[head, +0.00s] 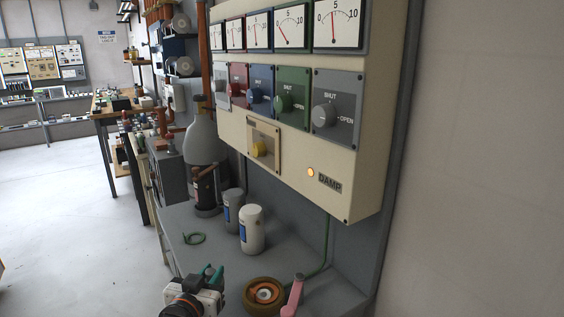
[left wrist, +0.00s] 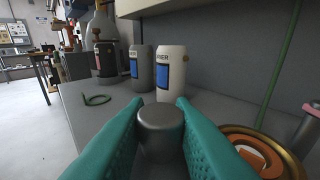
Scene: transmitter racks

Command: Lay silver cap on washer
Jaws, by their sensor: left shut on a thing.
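The silver cap (left wrist: 160,122) is a short grey metal cylinder with a flat round top. In the left wrist view it sits between the two teal fingers of my left gripper (left wrist: 160,108), which are shut on it. In the head view my left gripper (head: 210,273) is at the bottom, over the bench's front edge, and the cap cannot be made out there. What looks like the washer (head: 249,296) is a round brown-gold ring with an orange and white middle, right of the gripper. It also shows at the lower right of the left wrist view (left wrist: 240,130), apart from the cap.
A white canister (head: 252,232) and a grey canister (head: 233,203) stand behind on the grey bench (head: 215,262). A green loop (head: 194,239) lies left of them. A pink handle (head: 294,296) stands beside the ring. A cream control panel (head: 295,165) overhangs the back.

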